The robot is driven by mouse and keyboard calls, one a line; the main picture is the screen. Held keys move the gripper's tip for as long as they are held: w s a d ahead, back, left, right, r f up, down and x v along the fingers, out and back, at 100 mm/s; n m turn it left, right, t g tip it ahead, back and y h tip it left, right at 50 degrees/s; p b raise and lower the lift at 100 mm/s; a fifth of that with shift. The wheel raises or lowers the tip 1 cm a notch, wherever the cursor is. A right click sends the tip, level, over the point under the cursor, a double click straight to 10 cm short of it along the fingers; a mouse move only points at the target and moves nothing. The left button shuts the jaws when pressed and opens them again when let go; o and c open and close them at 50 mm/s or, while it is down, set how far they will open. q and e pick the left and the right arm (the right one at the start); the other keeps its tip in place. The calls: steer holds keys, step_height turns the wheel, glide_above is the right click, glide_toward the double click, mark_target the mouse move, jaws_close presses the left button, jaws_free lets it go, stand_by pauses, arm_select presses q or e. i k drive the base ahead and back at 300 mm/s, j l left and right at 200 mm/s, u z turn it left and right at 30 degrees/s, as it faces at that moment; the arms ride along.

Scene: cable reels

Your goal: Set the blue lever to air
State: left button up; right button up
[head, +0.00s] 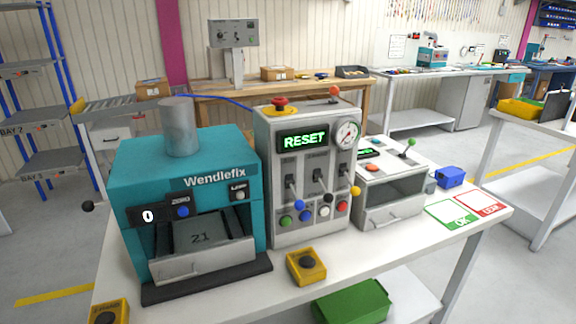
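A grey control machine (263,190) stands on the white bench, with a lit display reading RESET (303,139). On its front, a lever with a blue knob (299,204) comes out of the left slot and hangs downward. The label marks by its slot are too small to read, so I cannot tell which one is air. A second lever in the middle slot (317,175) also points down. A lever with a yellow knob (355,191) sticks out at the right edge. Neither of my grippers is in view.
A teal Wendlefix machine (130,180) stands close on the left. A grey drawer unit with a green-knobbed lever (411,142) is on the right. A yellow button box (306,266) sits in front. Green, blue, white and red buttons line the machine below the levers.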

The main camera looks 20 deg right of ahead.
mark_target(299, 205)
steer(key=z, duration=0.7)
steer(key=i+j+z, duration=0.2)
steer(key=j, duration=0.15)
steer(key=k, duration=0.1)
